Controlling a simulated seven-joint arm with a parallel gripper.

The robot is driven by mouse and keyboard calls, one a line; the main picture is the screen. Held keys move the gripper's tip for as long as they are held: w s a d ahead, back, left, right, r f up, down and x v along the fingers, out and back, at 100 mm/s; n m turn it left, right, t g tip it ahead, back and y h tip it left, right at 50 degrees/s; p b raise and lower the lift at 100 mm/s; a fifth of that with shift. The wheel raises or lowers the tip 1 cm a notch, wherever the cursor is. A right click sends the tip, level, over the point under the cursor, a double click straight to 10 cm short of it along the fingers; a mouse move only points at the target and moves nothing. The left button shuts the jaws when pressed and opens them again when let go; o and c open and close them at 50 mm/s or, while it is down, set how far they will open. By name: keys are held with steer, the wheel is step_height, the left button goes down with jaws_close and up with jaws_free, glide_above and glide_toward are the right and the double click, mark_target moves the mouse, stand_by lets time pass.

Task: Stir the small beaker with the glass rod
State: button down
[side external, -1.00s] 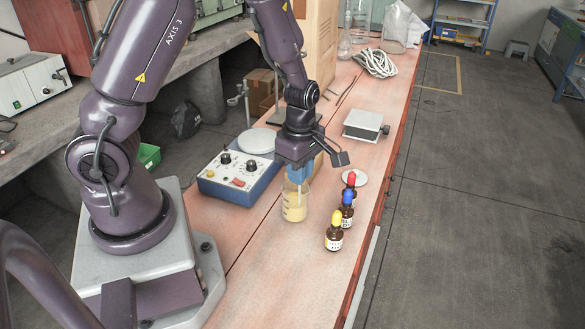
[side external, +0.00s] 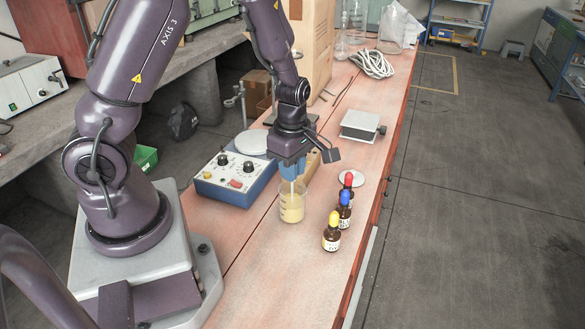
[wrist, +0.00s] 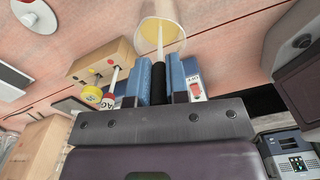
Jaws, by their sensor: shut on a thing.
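The small beaker (side external: 291,207) stands upright on the bench and holds a pale yellow liquid. In the wrist view the beaker (wrist: 178,30) is at the top centre. My gripper (side external: 291,176) is above the beaker, its blue fingers pointing down. The fingers are shut on the glass rod (side external: 292,188), which reaches down into the beaker. In the wrist view the rod (wrist: 160,45) runs from between the fingers (wrist: 161,82) into the beaker's mouth.
Dropper bottles with yellow (side external: 334,218), blue (side external: 344,198) and red (side external: 348,178) caps stand right of the beaker. A wooden block (wrist: 103,60) is close behind the gripper. A blue control box (side external: 236,178) is to the left. The bench in front of the beaker is clear.

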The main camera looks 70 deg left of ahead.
steer(key=shift+r, duration=4.9)
steer(key=shift+f, duration=0.1)
